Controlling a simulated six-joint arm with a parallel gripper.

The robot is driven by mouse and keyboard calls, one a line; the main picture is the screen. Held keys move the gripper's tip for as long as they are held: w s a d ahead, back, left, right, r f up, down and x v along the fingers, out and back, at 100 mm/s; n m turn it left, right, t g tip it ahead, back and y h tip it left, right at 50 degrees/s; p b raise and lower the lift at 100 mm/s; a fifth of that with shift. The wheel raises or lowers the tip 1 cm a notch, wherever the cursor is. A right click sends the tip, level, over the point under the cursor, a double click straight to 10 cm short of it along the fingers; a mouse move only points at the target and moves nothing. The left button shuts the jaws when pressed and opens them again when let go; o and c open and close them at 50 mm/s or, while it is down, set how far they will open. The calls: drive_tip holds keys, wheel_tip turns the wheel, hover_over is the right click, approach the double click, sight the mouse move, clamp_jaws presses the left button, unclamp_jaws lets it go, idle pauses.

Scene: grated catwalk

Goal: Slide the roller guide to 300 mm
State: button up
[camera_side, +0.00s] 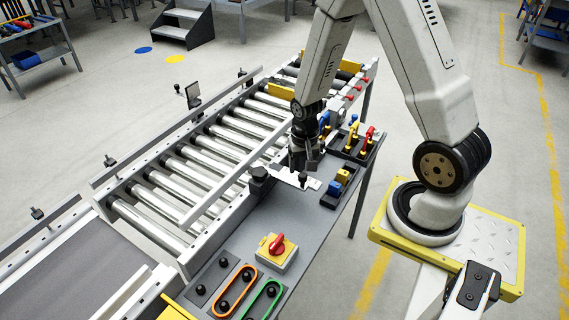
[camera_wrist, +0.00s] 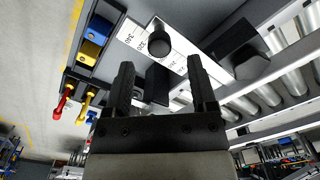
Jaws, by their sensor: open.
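The roller guide (camera_side: 232,178) is a long pale rail lying over the near ends of the conveyor rollers. A white scale strip (camera_side: 287,176) lies on the grey side table by it, and its printed numbers show in the wrist view (camera_wrist: 133,38), too small to read surely. A round black knob (camera_wrist: 158,40) stands over the scale, and a larger black knob (camera_wrist: 248,62) is to its right. My gripper (camera_side: 304,168) is above the scale. In the wrist view its two fingers (camera_wrist: 160,64) are apart with the small knob just beyond their tips, not visibly gripped.
A rack of blue, yellow and red handles (camera_side: 354,140) stands behind my gripper. Blue and yellow blocks (camera_side: 340,179) lie to its right. A red rotary switch (camera_side: 277,245) and orange and green slotted plates are toward the front. Bare table lies between.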

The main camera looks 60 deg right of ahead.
drive_tip(key=shift+r, duration=2.05)
drive_tip(key=shift+a+r, duration=0.3)
drive_tip(key=s+a+r+n+t, duration=0.2)
drive_tip(key=a+r+n, duration=0.5)
drive_tip(key=a+n, duration=0.2)
drive_tip(key=shift+s+a+r+t, duration=0.25)
drive_tip(key=shift+a+r+t, duration=0.1)
drive_tip(key=shift+a, duration=0.25)
